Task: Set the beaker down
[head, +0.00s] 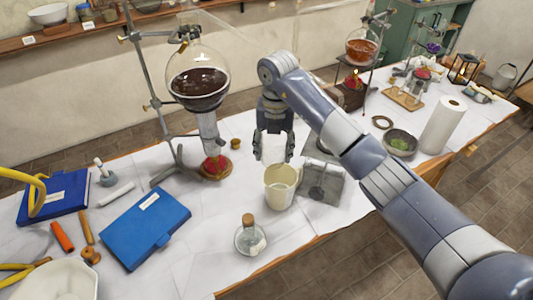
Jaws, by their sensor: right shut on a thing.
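My right gripper (274,146) reaches in from the right, pointing down over the middle of the table. It is shut on a pale, whitish beaker (273,152), of which only the part between the fingers shows clearly. A cream jug (281,190) stands upright just below the beaker in the picture; I cannot tell how much gap is between them. The white-covered table (215,255) lies beneath. My left gripper is not in view.
A large round flask (198,88) on a metal stand is left of the gripper. A grey case (322,185) stands beside the jug and a corked bottle (250,238) in front. Blue books (146,225) lie left. Clear cloth shows between books and bottle.

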